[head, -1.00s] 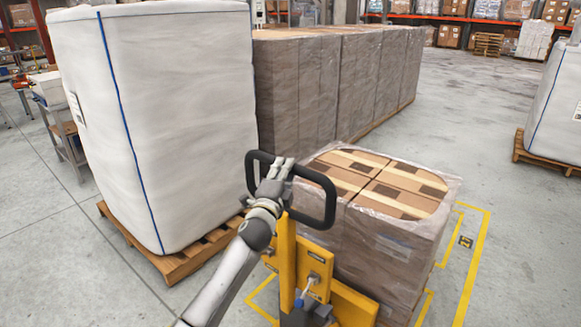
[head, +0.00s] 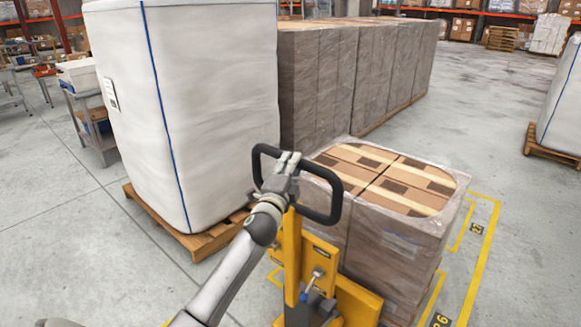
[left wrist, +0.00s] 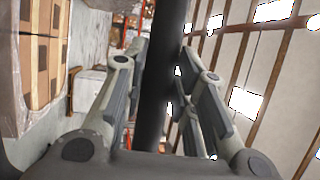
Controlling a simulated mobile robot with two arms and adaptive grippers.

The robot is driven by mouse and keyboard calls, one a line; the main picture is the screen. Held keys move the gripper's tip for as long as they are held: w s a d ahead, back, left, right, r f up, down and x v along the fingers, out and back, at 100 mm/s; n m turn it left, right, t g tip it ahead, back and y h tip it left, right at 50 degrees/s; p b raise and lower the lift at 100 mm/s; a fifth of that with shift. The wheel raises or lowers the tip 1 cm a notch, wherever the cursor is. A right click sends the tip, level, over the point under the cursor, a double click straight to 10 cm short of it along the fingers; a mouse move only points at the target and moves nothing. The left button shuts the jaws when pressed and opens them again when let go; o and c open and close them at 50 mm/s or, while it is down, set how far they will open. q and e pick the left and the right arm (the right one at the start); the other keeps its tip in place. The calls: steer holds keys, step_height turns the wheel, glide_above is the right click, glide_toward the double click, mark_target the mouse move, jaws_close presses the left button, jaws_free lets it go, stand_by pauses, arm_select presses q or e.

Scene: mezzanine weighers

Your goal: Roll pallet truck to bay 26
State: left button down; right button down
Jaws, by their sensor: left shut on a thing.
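The yellow pallet truck (head: 291,255) stands in front of me with its black loop handle (head: 337,200) up. My left gripper (head: 287,170) is shut on the top left part of the handle. In the left wrist view the dark handle bar (left wrist: 162,80) runs between the fingers (left wrist: 160,100). A wrapped load of cartons (head: 395,240) stands just beyond the truck's mast; the forks are hidden. Yellow floor lines (head: 484,245) outline a bay around the load's right side, with a number plate (head: 441,320), seemingly 26, at the lower right. My right gripper is not in view.
A tall white bulk bag (head: 205,110) on a wooden pallet (head: 205,242) stands close on the left. Wrapped stacks (head: 320,95) line the back. Another white bag (head: 566,110) stands on a pallet at the right. Open floor lies between.

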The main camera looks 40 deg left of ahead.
arm_select(q)
steer(key=shift+a+r, duration=0.25)
steer(key=shift+r, duration=0.4)
steer(key=c, duration=1.6)
jaws_free()
steer(key=shift+w, duration=0.1)
steer(key=o, duration=0.4)
steer(key=shift+a+f, duration=0.1)
steer(key=shift+o, duration=0.2)
steer(key=v, duration=1.2)
steer(key=shift+s+f, duration=0.15)
steer(key=shift+s, duration=0.2)
